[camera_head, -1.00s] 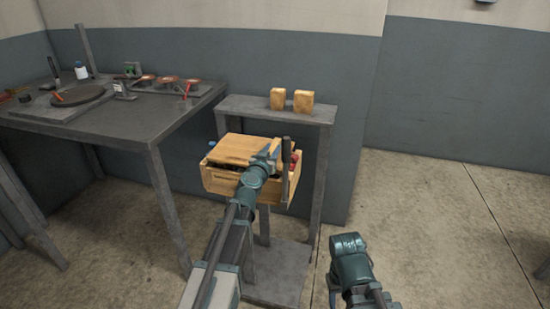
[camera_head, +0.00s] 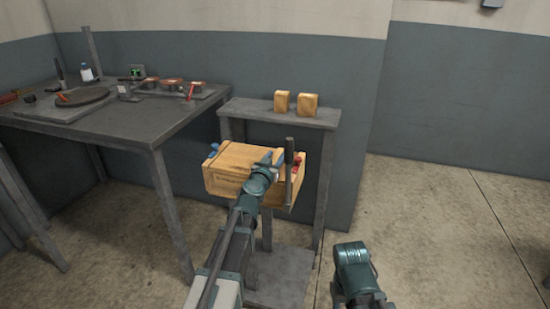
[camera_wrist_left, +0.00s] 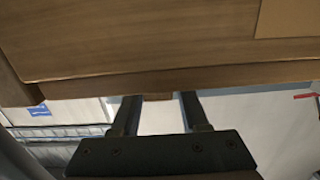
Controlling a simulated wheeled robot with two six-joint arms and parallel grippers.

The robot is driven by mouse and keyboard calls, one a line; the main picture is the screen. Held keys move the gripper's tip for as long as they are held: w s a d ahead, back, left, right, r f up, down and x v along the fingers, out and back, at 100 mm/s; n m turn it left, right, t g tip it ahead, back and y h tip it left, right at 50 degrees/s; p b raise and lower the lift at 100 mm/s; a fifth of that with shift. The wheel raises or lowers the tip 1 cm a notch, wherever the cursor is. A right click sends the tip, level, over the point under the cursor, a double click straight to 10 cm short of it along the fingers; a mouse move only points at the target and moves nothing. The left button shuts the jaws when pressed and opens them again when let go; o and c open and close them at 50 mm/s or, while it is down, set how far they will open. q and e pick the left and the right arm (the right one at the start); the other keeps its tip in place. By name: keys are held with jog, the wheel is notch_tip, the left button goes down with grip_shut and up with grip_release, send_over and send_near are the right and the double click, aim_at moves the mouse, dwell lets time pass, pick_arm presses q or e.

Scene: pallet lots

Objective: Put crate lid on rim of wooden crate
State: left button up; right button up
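The wooden crate (camera_head: 236,185) stands on the grey stand in the head view. The light wooden crate lid (camera_head: 240,158) lies over its top and looks roughly level; I cannot tell if it is fully seated. It fills the upper part of the left wrist view (camera_wrist_left: 150,40). My left gripper (camera_head: 274,157) is at the crate's right end. In the wrist view its two fingers (camera_wrist_left: 162,105) stand apart, on either side of a small wooden tab at the near edge, with a gap at the right finger.
Two small wooden blocks (camera_head: 295,103) stand on the stand's upper shelf (camera_head: 265,112). A dark upright post (camera_head: 289,172) and red items (camera_head: 297,162) are at the crate's right end. A grey workbench (camera_head: 140,130) with tools is at left. Floor at right is clear.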

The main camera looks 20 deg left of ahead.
pick_arm(q)
jog(key=shift+o, duration=0.8)
jog(key=shift+r+p, duration=0.85)
jog(key=s, duration=1.2)
jog(key=shift+a, duration=0.2)
